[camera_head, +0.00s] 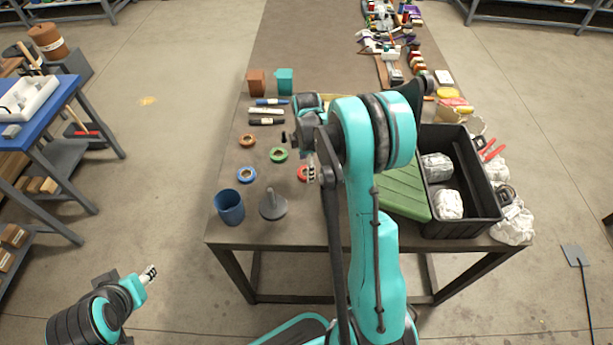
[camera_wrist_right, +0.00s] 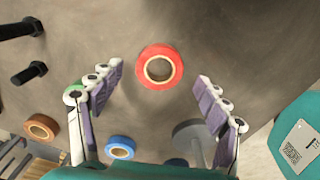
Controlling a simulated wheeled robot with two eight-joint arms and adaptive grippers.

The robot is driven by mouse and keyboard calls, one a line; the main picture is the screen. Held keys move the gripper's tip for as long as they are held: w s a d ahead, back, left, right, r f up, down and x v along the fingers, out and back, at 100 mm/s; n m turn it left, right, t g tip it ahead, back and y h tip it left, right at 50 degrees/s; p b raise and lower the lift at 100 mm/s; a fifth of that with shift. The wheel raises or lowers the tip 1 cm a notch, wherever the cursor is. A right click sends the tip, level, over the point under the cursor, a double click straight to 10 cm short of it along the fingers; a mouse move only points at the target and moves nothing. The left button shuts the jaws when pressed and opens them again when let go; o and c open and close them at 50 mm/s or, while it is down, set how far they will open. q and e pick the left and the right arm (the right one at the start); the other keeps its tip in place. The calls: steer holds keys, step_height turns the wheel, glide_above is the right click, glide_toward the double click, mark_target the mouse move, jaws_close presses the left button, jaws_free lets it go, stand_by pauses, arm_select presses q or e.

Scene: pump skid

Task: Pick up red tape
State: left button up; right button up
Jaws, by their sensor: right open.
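The red tape (camera_head: 302,173) is a roll lying flat on the brown table, partly hidden behind my right gripper (camera_head: 311,172) in the head view. In the right wrist view the red tape (camera_wrist_right: 160,50) shows whole, ahead of and between the spread fingertips of my right gripper (camera_wrist_right: 158,82). That gripper is open and empty, and does not touch the roll. My left gripper (camera_head: 149,273) is low at the left, off the table and far from the tape; its finger state is too small to tell.
Green tape (camera_head: 278,155), blue tape (camera_head: 246,174) and brown tape (camera_head: 247,141) lie left of the red roll. A grey funnel-like piece (camera_head: 273,206) and a blue cup (camera_head: 229,207) stand near the front edge. A black crate (camera_head: 487,196) with white bundles is right. Dark bolts (camera_wrist_right: 28,72) show in the wrist view.

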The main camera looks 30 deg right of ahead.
step_height(320, 180, down, 2)
steer(key=shift+w+f, duration=0.1)
steer(key=shift+f, duration=0.1)
arm_select(q)
steer(key=shift+f, duration=0.45)
arm_select(e)
steer(key=c, duration=1.1)
steer(key=shift+r, duration=0.1)
